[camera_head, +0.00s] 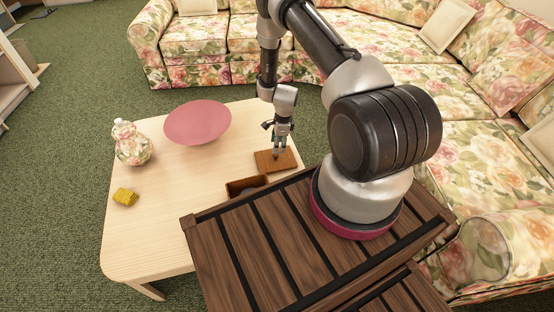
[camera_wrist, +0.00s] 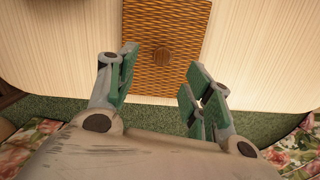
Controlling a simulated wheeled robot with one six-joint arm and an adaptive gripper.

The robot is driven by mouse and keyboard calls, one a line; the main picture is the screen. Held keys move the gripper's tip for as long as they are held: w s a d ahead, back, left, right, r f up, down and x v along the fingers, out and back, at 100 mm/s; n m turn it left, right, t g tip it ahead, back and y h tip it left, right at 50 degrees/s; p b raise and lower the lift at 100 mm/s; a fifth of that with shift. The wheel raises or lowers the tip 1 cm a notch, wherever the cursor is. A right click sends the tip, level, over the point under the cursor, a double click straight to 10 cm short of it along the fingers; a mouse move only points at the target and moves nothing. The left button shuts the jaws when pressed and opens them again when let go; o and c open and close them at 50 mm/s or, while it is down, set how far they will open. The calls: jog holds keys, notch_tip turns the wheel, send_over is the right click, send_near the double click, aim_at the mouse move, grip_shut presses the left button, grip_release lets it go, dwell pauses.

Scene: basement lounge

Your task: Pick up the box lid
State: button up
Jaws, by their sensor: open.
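The box lid (camera_head: 268,162) is a flat brown woven rectangle lying on the wooden table. In the wrist view the lid (camera_wrist: 198,30) shows its weave and a small round knob (camera_wrist: 163,55) near its middle. My gripper (camera_head: 278,154) is over the lid in the head view, pointing down. In the wrist view my gripper (camera_wrist: 160,72) is open, its two green-padded fingers apart, with the knob between them in the picture. Whether the fingertips touch the lid cannot be told. The open brown box (camera_head: 233,188) stands beside the lid, with something dark inside.
The light wooden table (camera_head: 165,220) also holds a pink bowl (camera_head: 198,122), a floral jar (camera_head: 131,145) and a small yellow object (camera_head: 125,197). Floral sofas (camera_head: 230,40) stand behind and to the right. The table's front left is clear.

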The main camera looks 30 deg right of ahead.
aim_at(276, 157)
jog(key=shift+f, duration=0.5)
jog(key=f, duration=0.4)
jog(key=a+f, duration=0.1)
jog(key=f, duration=0.1)
jog(key=shift+w+f, duration=0.35)
jog(key=shift+w, duration=0.05)
grip_shut()
